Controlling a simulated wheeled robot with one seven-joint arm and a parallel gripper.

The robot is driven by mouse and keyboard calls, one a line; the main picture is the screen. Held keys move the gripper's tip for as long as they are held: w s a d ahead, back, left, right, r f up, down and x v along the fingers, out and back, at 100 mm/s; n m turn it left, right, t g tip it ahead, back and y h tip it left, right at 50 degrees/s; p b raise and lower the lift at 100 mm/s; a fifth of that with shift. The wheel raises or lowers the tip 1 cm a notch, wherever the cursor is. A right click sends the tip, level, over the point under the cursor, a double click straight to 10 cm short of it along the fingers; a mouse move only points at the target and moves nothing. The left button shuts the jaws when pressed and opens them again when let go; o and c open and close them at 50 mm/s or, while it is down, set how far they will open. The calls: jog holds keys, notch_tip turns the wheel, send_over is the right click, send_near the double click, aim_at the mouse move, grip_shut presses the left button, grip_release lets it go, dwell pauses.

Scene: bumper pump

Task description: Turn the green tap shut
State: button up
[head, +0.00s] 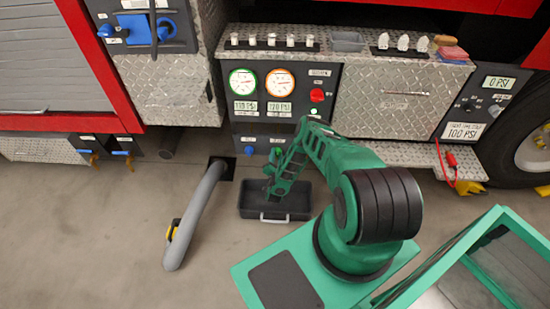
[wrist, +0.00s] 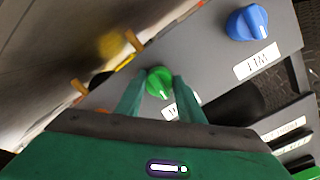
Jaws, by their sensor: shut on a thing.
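The green tap (wrist: 159,79) is a round knob with a pale mark, on a dark grey panel in the wrist view. My gripper (wrist: 159,84) has one finger on each side of the knob and is shut on it. In the head view my gripper (head: 275,157) is low in front of the pump panel, above the black tray. The tap cannot be made out there behind my arm.
A blue knob (wrist: 247,23) sits near the tap on the same panel. A black tray (head: 250,213) lies on the floor below. A grey hose (head: 195,215) runs to its left. Two gauges (head: 262,83) are above.

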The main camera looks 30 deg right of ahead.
jog(key=shift+a, duration=0.1)
jog(key=o, duration=1)
jog(key=shift+o, duration=0.2)
jog(key=f+v, duration=0.1)
jog(key=v, duration=0.9)
jog(key=shift+s+a+r, duration=0.2)
jog(key=shift+s+r, duration=0.15)
jog(key=shift+r, duration=0.1)
